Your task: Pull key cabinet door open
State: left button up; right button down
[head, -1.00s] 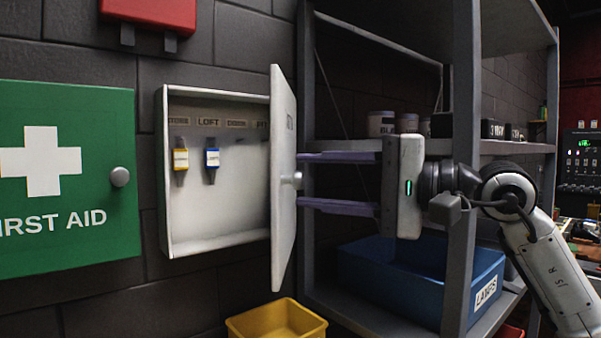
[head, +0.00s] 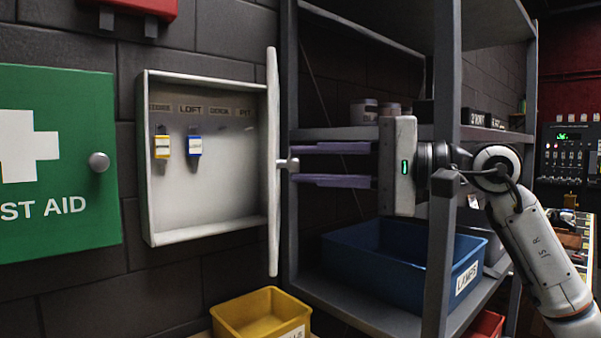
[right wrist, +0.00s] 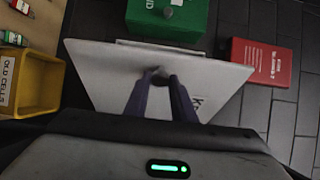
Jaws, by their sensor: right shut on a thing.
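The key cabinet (head: 205,229) is a white box on the dark block wall, open to view. Two keys hang inside, one with a yellow tag (head: 162,146) and one with a blue tag (head: 195,147). Its door (head: 272,220) stands out from the wall, seen nearly edge-on, with a round knob (head: 288,164). My right gripper (head: 298,165) has its purple fingers at the knob and is shut on it. In the right wrist view the fingers (right wrist: 160,78) meet at the knob against the door panel (right wrist: 100,75). My left gripper is not in view.
A green first aid cabinet (head: 60,220) hangs to the left, with a red box (head: 150,8) above. A grey shelf rack (head: 447,200) with a blue bin (head: 380,255) stands close right of the door. A yellow bin (head: 262,312) sits below the door.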

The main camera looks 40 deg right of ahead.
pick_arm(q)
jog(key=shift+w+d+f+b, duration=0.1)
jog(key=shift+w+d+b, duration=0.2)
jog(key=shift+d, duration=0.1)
pick_arm(e)
jog(key=d+y, duration=0.1)
jog(key=s+d+n+g+y, duration=0.1)
jog(key=d, duration=0.1)
jog(key=d+n+g+y, duration=0.1)
jog(key=d, duration=0.1)
jog(key=shift+s+d, duration=0.25)
jog(key=shift+s, duration=0.1)
jog(key=c, duration=1.5)
grip_release()
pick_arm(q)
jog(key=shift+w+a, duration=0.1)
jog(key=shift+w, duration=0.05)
